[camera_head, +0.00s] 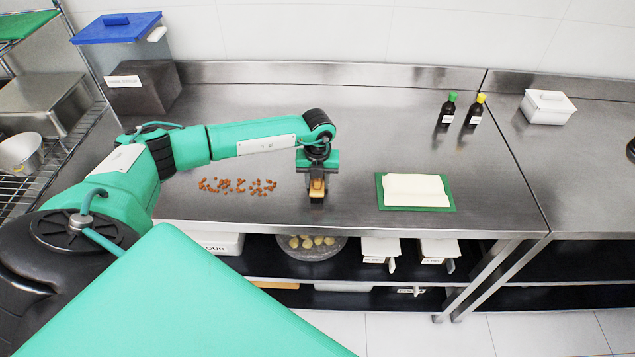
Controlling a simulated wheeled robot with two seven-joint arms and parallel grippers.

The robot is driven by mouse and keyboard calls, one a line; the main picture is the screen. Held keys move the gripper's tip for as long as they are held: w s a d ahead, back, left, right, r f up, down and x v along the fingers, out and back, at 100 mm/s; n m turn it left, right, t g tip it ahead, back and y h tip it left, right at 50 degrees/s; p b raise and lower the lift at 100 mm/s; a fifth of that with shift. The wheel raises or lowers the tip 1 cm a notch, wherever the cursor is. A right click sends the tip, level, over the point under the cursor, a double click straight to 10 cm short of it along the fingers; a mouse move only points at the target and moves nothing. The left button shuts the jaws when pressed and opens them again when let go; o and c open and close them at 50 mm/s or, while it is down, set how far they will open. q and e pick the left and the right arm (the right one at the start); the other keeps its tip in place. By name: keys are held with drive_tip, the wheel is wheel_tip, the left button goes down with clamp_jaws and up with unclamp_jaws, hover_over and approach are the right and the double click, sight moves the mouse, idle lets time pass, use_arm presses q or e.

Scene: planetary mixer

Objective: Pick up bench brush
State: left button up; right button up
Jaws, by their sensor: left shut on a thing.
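The bench brush (317,185) shows as a small tan, wooden-looking piece at the end of my left arm, near the front of the steel bench (350,120). My left gripper (317,178) points down and is shut on the brush. The jaws hide part of the brush, and I cannot tell whether its lower end touches the bench top. My right gripper is not in view.
Orange-brown crumbs (237,186) lie left of the brush. A green board (448,192) with a pale dough slab (415,189) lies to the right. Two dark bottles (448,108) (475,110) and a white box (547,107) stand behind. A dark box (143,87) stands back left.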

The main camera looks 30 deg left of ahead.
use_arm(q)
wheel_tip(320, 180, up, 20)
drive_tip(key=b, duration=0.5)
drive_tip(key=shift+b, duration=0.3)
drive_tip(key=shift+o, duration=0.9)
